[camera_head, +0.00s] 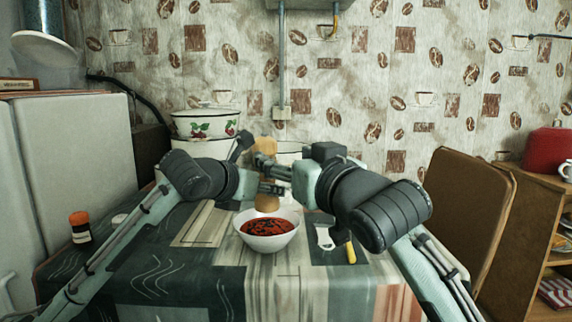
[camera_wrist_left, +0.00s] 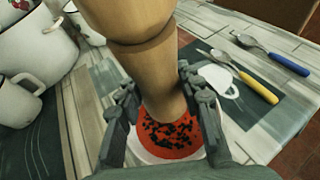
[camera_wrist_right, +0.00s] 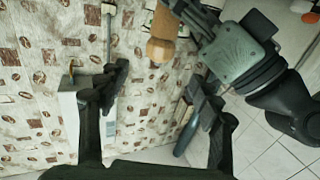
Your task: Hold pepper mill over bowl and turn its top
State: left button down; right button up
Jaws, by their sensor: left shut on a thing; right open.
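The wooden pepper mill (camera_head: 267,203) is upright above the white bowl (camera_head: 268,241), which holds red food with dark specks. My left gripper (camera_wrist_left: 158,92) is shut on the mill's lower body; in the left wrist view the mill (camera_wrist_left: 150,62) runs between its fingers, with the red food beyond. My right gripper (camera_head: 268,174) is open near the mill's upper part, partly overlapping it in the head view. In the right wrist view the mill's rounded wooden end (camera_wrist_right: 160,48) is ahead of the open fingers; I cannot tell whether they touch it.
A spoon and fork with yellow and blue handles lie right of the bowl, by a white cutout shape (camera_head: 325,237). White pots (camera_head: 205,125) stand behind left. A small dark jar with an orange lid (camera_head: 79,226) is at the table's left. A brown chair (camera_head: 465,205) stands right.

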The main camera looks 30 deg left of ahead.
dwell(0.5)
notch_tip(320, 180, up, 7)
jog(key=t+y, duration=0.1)
jog(key=y, duration=0.1)
jog(key=n+g+y, duration=0.1)
jog(key=n+g, duration=0.7)
jog(key=g, duration=0.4)
send_near(275, 146)
jog(key=a, duration=1.2)
jog(key=shift+s+a, duration=0.1)
jog(key=shift+a, duration=0.2)
jog(key=shift+c, duration=0.4)
jog(key=c, duration=1.1)
jog(key=shift+t, duration=0.3)
